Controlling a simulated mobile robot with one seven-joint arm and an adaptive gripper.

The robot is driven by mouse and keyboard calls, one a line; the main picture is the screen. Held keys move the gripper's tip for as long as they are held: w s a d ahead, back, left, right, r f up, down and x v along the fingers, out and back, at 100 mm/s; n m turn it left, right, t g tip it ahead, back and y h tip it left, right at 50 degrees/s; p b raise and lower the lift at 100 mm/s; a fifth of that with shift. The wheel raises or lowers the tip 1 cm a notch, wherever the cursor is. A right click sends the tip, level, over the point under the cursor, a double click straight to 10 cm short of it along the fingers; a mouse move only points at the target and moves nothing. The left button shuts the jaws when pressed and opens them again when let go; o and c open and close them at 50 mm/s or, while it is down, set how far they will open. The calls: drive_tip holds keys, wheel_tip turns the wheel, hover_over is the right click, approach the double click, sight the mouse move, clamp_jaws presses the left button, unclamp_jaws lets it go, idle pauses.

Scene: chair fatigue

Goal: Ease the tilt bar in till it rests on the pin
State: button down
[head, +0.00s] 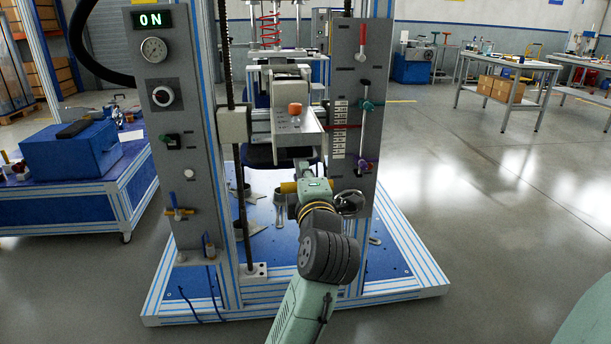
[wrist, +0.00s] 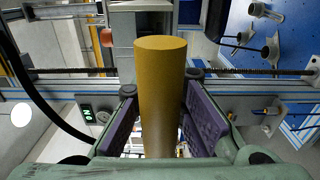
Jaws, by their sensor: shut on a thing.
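A yellow round bar (wrist: 161,90), which looks like the tilt bar, stands between the purple pads of my gripper (wrist: 158,125) in the wrist view. The gripper is shut on it, and its flat end points away from the wrist. In the head view the yellow bar (head: 289,187) sticks out to the left of my gripper (head: 308,187), low in front of the test frame, under the grey carriage (head: 309,142). I cannot make out the pin in either view.
The left control panel (head: 173,120) shows ON and carries a gauge and knobs. The right panel (head: 359,100) carries levers close to my arm. Metal parts (head: 279,205) lie on the blue base. Open floor lies to the right.

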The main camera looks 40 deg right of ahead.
sight(301, 160)
drive_tip(key=x, duration=0.6)
drive_tip(key=shift+w+d+p, duration=0.2)
drive_tip(key=shift+w+p, duration=0.1)
drive_tip(key=shift+p, duration=0.1)
drive_tip(key=c, duration=1.6)
unclamp_jaws()
drive_tip(key=shift+c, duration=0.2)
drive_tip(key=shift+s+a, duration=0.1)
drive_tip(key=shift+s, duration=0.1)
